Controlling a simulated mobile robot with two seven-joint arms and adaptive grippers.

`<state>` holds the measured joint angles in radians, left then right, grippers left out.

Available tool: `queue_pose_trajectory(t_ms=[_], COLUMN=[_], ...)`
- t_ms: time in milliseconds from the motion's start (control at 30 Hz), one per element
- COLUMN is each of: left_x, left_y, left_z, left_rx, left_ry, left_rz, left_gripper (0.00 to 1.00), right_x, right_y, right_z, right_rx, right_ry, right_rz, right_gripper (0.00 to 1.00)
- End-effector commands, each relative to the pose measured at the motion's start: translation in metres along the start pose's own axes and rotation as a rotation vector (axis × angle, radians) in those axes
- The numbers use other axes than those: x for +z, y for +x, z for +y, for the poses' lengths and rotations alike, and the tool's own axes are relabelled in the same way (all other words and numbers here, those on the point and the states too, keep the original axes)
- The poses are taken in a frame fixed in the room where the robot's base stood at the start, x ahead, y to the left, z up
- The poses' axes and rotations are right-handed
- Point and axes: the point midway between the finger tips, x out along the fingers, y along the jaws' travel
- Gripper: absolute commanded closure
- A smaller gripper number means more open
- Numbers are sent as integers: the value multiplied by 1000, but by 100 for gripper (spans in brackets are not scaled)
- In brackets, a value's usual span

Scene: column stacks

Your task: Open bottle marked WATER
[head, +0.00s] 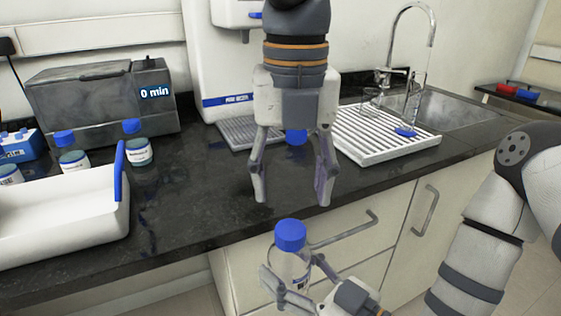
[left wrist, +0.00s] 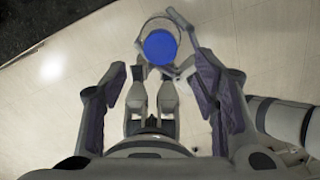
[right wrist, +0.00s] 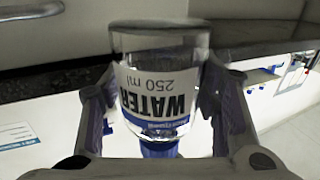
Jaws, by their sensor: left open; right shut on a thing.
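The bottle marked WATER (head: 288,266) is clear glass with a blue cap (head: 291,235). It is upright in front of the counter, held in my right gripper (head: 294,281). The right wrist view shows its label (right wrist: 158,95), reading WATER 250 ml, upside down between the fingers. My left gripper (head: 292,202) points down, open and empty, above the cap and apart from it. In the left wrist view the cap (left wrist: 160,47) shows beyond the left fingertips, with the right gripper around the bottle.
The dark counter (head: 190,190) lies behind, with a white bin (head: 60,225), capped bottles (head: 137,145), a grey water bath (head: 100,95), a drying rack (head: 385,135) and a sink (head: 460,105). Another blue object (head: 296,137) shows behind the left fingers. Drawer handles project below the counter.

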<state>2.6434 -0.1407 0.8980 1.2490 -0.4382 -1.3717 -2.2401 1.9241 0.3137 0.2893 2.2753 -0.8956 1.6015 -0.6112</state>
Motion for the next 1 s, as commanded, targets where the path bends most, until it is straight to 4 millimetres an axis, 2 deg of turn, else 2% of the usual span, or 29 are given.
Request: queue_pose_trajectory(t_ms=[67,300,400,533,767,1000], left_x=[0,-1,0,0,0,0], left_y=[7,54,68,78,79,79], left_z=[0,1,0,0,0,0], left_rx=[1,2,0,0,0,0], left_ry=[28,30,29,27,26,26], left_rz=[2,3,1,1,0,0], left_gripper=[45,45,45,45,45,97], right_x=[-1,0,0,-1,-1,-1], right_y=[0,0,0,0,0,0], right_z=[0,0,0,0,0,0], right_rx=[0,0,0,0,0,0], right_ry=[0,0,0,0,0,0], right_rz=[2,1,2,2,2,2], right_gripper=[100,100,100,100,100,100])
